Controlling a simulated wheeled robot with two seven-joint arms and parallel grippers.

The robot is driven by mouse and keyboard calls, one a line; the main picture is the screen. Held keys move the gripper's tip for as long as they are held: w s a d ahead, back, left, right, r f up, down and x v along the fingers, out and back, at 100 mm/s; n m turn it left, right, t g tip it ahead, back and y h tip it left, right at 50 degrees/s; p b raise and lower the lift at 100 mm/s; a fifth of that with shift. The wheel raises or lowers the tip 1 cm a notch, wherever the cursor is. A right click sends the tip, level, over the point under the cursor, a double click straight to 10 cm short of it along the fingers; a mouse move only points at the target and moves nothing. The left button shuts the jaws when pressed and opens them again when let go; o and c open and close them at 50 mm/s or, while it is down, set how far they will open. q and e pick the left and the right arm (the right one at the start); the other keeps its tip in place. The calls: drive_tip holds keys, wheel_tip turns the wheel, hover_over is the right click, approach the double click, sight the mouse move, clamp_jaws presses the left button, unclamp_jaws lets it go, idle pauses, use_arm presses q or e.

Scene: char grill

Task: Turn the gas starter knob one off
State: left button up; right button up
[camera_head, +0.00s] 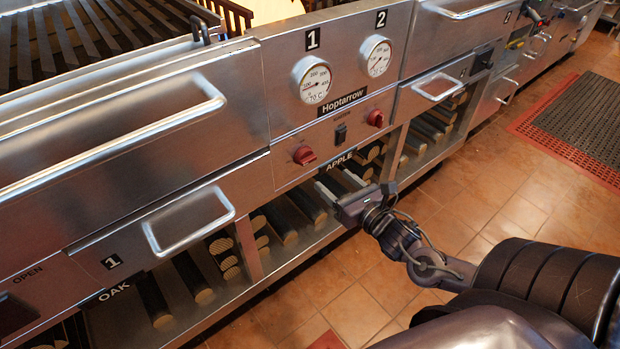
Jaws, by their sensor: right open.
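Two red starter knobs sit on the steel control panel. The left red knob (304,155) is below gauge 1 (311,80), and the right red knob (376,118) is below gauge 2 (375,56). A pointer setting cannot be read clearly on either knob. My right gripper (331,177) is open and empty, with its two fingers pointing up and left toward the panel's lower edge. It is below and to the right of the left knob, apart from it in the picture. My left gripper is not in view.
A black switch (340,134) sits between the knobs. A long drawer handle (120,150) and a shorter handle (190,222) stick out at left, another handle (437,87) at right. Logs (190,275) lie on the shelf below. The tiled floor (365,310) in front is clear.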

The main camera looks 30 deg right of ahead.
sight(310, 162)
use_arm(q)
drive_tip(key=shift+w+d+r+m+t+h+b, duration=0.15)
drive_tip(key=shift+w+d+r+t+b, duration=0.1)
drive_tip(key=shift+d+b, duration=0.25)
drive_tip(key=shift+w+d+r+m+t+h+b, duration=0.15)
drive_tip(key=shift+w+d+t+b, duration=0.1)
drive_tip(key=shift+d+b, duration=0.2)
use_arm(e)
drive_tip(key=shift+n+t+y, duration=0.3)
drive_tip(key=shift+n+y, duration=0.2)
drive_tip(key=shift+n, duration=0.4)
drive_tip(key=shift+w+a+r, duration=0.3)
drive_tip(key=shift+w+a, duration=0.05)
drive_tip(key=shift+w, duration=1)
drive_tip(key=shift+w+a+r, duration=0.35)
drive_tip(key=shift+w+a, duration=0.05)
drive_tip(key=shift+w, duration=0.9)
drive_tip(key=shift+w+a+r, duration=0.3)
drive_tip(key=shift+w+a, duration=0.05)
drive_tip(key=shift+w, duration=1)
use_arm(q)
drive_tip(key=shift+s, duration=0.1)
use_arm(e)
drive_tip(key=c, duration=1)
